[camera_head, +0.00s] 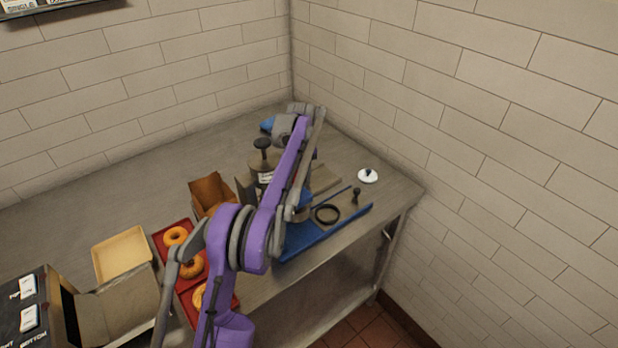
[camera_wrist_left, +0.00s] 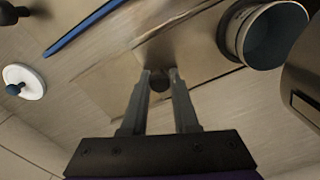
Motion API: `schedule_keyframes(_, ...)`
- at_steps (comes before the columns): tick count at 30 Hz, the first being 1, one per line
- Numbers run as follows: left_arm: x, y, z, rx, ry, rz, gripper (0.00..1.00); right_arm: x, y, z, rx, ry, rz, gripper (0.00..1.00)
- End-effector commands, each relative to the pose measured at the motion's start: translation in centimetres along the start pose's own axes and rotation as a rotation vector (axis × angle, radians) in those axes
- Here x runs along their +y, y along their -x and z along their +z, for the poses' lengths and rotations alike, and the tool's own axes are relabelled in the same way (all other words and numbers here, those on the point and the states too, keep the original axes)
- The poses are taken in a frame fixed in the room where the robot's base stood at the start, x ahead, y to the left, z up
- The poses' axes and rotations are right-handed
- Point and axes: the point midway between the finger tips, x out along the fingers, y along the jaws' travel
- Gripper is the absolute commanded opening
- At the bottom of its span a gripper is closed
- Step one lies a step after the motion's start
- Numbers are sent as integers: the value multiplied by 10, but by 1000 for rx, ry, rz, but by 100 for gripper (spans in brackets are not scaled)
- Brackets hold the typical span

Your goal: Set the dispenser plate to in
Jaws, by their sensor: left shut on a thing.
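In the left wrist view, my left gripper (camera_wrist_left: 159,76) is shut on a small dark round knob (camera_wrist_left: 158,84). The knob sits at the near edge of a flat, shiny metal plate (camera_wrist_left: 190,48), which looks like the dispenser plate. A flat brownish board (camera_wrist_left: 95,90) lies beside and below it. In the head view my left arm reaches up across the table and hides its own fingertips and the knob. A dispenser-like body with a black knob on top (camera_head: 263,155) stands just left of the arm, partly hidden. My right gripper is not in view.
A white disc with a dark knob (camera_head: 368,176) lies at the right. A blue tray (camera_head: 330,236), a black ring (camera_head: 327,214) and a small black tool (camera_head: 355,196) are nearer. Bagels on a red tray (camera_head: 158,238) and a cardboard box (camera_head: 206,190) are left. Walls close the back.

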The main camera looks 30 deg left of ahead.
Motion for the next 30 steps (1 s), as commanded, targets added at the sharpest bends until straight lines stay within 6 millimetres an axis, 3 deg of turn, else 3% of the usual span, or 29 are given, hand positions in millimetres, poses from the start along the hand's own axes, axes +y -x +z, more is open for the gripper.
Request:
schedule_keyframes(11,-10,0,4,-2,0,-3,0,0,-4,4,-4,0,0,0)
schedule_keyframes(12,-10,0,4,-2,0,-3,32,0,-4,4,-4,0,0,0)
schedule_keyframes(17,-9,0,4,0,0,-2,58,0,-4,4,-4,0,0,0)
schedule_keyframes(26,-8,1,4,1,0,0,58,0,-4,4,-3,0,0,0)
schedule_keyframes(30,-8,16,3,1,0,0,58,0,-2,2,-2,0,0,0)
